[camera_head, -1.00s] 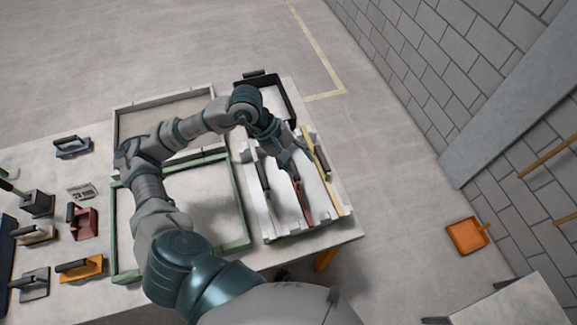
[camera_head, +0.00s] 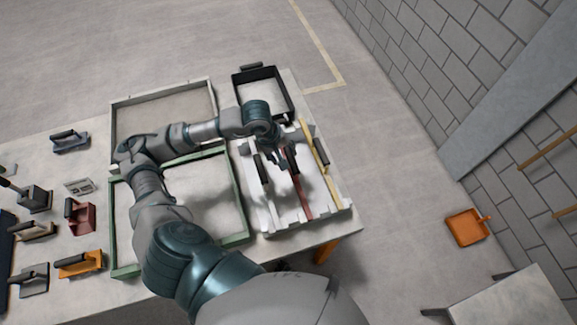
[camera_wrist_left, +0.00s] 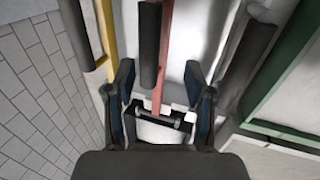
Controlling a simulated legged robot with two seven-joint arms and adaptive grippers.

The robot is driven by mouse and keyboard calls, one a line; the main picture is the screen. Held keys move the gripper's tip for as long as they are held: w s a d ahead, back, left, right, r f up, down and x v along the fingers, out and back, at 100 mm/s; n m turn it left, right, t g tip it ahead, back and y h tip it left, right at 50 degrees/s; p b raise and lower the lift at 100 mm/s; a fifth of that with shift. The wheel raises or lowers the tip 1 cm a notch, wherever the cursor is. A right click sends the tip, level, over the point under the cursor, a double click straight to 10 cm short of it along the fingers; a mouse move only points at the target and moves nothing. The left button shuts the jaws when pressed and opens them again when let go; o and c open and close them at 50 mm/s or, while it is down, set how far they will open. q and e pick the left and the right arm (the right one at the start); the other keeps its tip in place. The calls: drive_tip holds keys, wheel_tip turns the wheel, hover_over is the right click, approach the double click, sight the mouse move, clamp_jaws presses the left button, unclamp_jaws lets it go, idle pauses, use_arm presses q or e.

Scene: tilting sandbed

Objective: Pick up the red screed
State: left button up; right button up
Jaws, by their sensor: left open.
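The red screed (camera_head: 303,198) lies in the white rack between two other screeds. Its dark handle (camera_head: 292,158) shows just right of my left gripper (camera_head: 283,163) in the head view. In the left wrist view, the red bar (camera_wrist_left: 164,50) and its black handle (camera_wrist_left: 150,45) run between the two fingers of my open left gripper (camera_wrist_left: 159,80). The fingers appear apart from the screed, one on each side in the picture. How high they are above it is hard to tell. My right gripper is not in view.
A yellow screed (camera_head: 312,144) lies to the right, and a pale, dark-handled one to the left, in the white rack (camera_head: 340,208). A black tray (camera_head: 287,97) stands behind. A green-framed sandbed (camera_head: 238,199) is left of the rack. Several trowels lie far left.

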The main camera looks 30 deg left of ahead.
sight(291, 159)
use_arm(q)
drive_tip(key=d+f, duration=0.1)
drive_tip(key=w+d+f, duration=0.1)
drive_tip(key=f, duration=0.1)
drive_tip(key=shift+w+d+f+p, duration=0.15)
drive_tip(key=shift+w+d+p, duration=0.1)
drive_tip(key=shift+p, duration=0.1)
drive_tip(key=shift+w+d+f, duration=0.1)
drive_tip(key=shift+d+f, duration=0.15)
drive_tip(key=shift+f, duration=0.2)
drive_tip(key=shift+a, duration=0.25)
drive_tip(key=shift+a+f, duration=0.15)
drive_tip(key=shift+a, duration=0.3)
clamp_jaws()
drive_tip(key=shift+d, duration=0.35)
drive_tip(key=shift+d+r, duration=0.15)
drive_tip(key=shift+r, duration=0.1)
drive_tip(key=r, duration=0.8)
drive_tip(key=shift+a+r, duration=0.3)
drive_tip(key=shift+r, duration=0.4)
drive_tip(key=shift+d+r, duration=0.15)
drive_tip(key=shift+r, duration=0.05)
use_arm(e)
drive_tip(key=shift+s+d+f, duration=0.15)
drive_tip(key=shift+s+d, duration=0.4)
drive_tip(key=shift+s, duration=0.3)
